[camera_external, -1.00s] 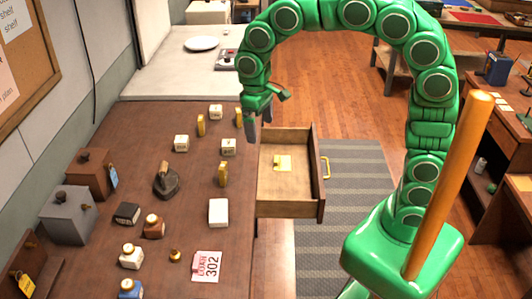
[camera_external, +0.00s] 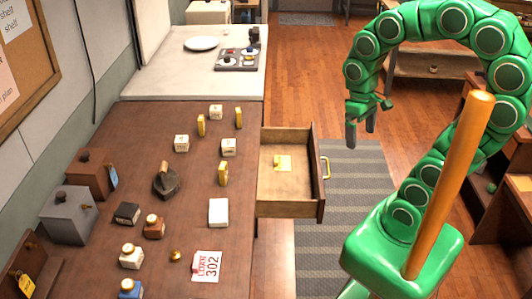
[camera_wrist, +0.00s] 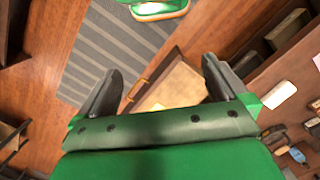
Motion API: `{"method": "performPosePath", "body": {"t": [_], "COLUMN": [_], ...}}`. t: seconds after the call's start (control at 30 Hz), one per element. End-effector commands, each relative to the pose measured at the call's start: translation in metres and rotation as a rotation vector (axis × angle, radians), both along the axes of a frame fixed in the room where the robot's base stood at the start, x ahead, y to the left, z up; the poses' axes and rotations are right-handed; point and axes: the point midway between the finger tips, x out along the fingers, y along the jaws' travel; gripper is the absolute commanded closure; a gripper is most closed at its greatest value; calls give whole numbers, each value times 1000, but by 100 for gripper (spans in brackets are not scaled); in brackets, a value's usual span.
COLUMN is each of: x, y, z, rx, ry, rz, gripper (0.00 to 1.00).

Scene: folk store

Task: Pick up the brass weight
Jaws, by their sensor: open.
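A small brass knob-shaped object (camera_external: 176,256) stands on the near part of the brown table, left of a card marked 302; it looks like a brass weight. Another small brass-coloured piece (camera_external: 278,160) is in the open drawer (camera_external: 265,205), at a yellow note (camera_external: 285,166); I cannot tell which is the weight. My gripper (camera_external: 361,134) is open and empty, in the air to the right of the drawer and above the striped rug. In the wrist view its two fingers (camera_wrist: 162,82) are spread, with the drawer partly showing between and beyond them.
The brown table (camera_external: 105,130) holds several white blocks, upright brass pieces, a dark iron (camera_external: 167,183), bottles and boxes. An orange pole (camera_external: 450,180) stands near my base.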

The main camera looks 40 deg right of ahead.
Motion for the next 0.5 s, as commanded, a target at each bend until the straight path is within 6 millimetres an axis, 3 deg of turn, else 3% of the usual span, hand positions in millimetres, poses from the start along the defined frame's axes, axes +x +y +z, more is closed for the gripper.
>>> {"method": "performPosePath", "body": {"t": [0.2,0.4,0.5], "x": [-35,-43,-43], "y": [-13,-16,-15], "z": [-12,-14,-14], "rx": [2,3,3], "ry": [11,12,12], "rz": [-42,-50,-50], "gripper": [0,0,15]}}
